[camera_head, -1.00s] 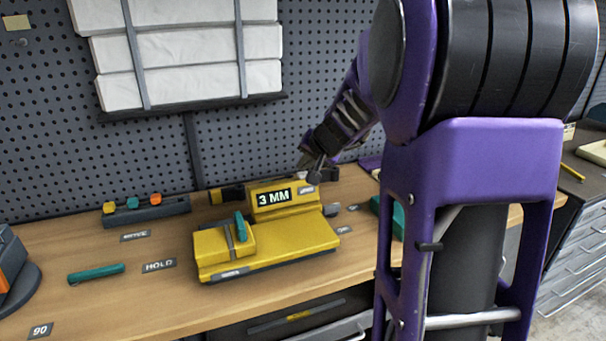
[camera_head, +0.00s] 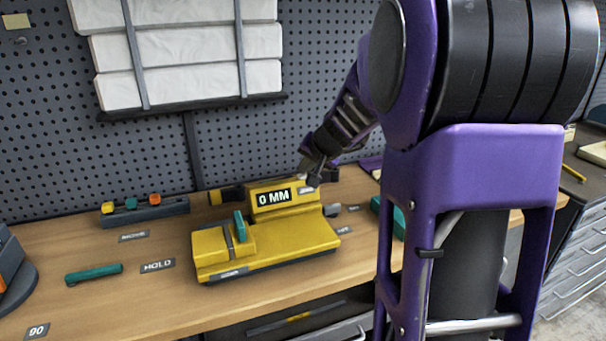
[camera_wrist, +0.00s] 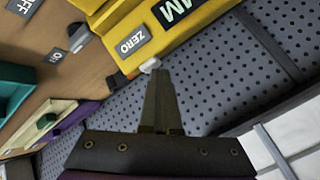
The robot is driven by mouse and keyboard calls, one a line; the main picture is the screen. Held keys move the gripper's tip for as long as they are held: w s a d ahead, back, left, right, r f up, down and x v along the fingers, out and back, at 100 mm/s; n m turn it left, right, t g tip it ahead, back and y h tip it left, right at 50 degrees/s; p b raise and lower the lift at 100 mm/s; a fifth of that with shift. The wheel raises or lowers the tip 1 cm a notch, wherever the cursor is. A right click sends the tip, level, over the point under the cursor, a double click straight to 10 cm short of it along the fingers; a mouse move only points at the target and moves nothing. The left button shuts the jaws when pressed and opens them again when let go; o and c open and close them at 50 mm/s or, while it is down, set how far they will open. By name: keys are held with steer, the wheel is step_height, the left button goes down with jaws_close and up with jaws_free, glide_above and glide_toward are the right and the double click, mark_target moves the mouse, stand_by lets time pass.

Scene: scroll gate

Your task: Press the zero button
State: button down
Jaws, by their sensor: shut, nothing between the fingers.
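The yellow device (camera_head: 265,245) stands on the wooden bench, and its display (camera_head: 273,197) reads 0 MM. In the wrist view a dark label reading ZERO (camera_wrist: 132,40) is on the device's yellow face. A small pale button (camera_wrist: 150,65) shows beside that label, right at my fingertips. My gripper (camera_wrist: 158,78) is shut and empty, its tips touching or just beside this button; I cannot tell which. In the head view my gripper (camera_head: 311,180) is at the upper right of the device, just right of the display.
A teal handle (camera_head: 240,226) stands up on the device's left part. A dark rack with coloured knobs (camera_head: 146,210) stands at the back left. A teal bar (camera_head: 94,273) and a HOLD label (camera_head: 157,265) lie on the bench. The pegboard (camera_head: 200,130) rises close behind the device.

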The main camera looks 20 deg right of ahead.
steer(key=shift+r+p, duration=0.65)
steer(key=shift+r, duration=0.2)
step_height(320, 180, up, 5)
steer(key=p, duration=0.3)
steer(key=shift+p, duration=0.4)
stand_by(0.5)
